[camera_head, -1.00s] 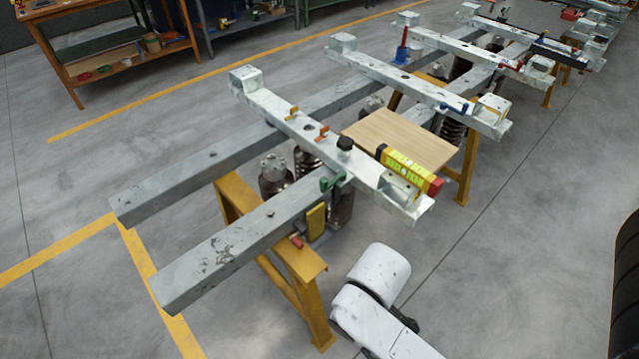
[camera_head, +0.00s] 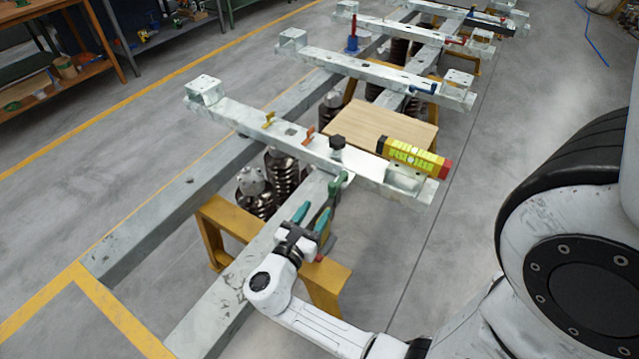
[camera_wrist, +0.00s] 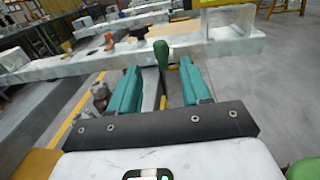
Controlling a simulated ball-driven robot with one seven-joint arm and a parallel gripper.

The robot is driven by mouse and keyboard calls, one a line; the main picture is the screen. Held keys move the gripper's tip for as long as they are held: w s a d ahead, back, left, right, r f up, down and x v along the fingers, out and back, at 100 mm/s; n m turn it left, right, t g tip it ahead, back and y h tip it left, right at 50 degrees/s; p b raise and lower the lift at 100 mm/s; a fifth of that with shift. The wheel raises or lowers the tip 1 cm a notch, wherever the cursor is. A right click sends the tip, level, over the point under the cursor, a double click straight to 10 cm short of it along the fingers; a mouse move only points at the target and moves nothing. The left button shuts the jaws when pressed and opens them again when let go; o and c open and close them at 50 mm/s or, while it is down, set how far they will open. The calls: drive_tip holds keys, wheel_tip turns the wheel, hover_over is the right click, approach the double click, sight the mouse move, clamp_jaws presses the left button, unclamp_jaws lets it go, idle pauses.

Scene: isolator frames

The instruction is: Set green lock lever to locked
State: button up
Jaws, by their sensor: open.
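The green lock lever (camera_head: 339,184) is mounted on the near side of the front grey crossbeam (camera_head: 240,115). In the head view its handle slants down toward my gripper. In the wrist view the lever (camera_wrist: 161,52) shows as a rounded green grip just beyond the fingertips, about midway between them. My gripper (camera_head: 312,213) has two teal fingers spread apart, with nothing held between them. It also shows in the wrist view (camera_wrist: 160,80). The fingers point at the lever from the near side, and I cannot tell whether they touch it.
On the crossbeam sit a black knob (camera_head: 337,142), an orange lever (camera_head: 308,134), a yellow lever (camera_head: 268,119) and a yellow level (camera_head: 418,157). A wooden board (camera_head: 380,128) lies behind. A long beam (camera_head: 225,300) and yellow trestle (camera_head: 330,285) are below my gripper.

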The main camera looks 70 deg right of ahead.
sight(330, 188)
drive_tip(key=d, duration=0.3)
drive_tip(key=s+d+p, duration=0.1)
drive_tip(key=d, duration=0.6)
drive_tip(key=shift+s+d, duration=0.2)
drive_tip(key=shift+d, duration=0.15)
drive_tip(key=shift+c, duration=0.5)
clamp_jaws()
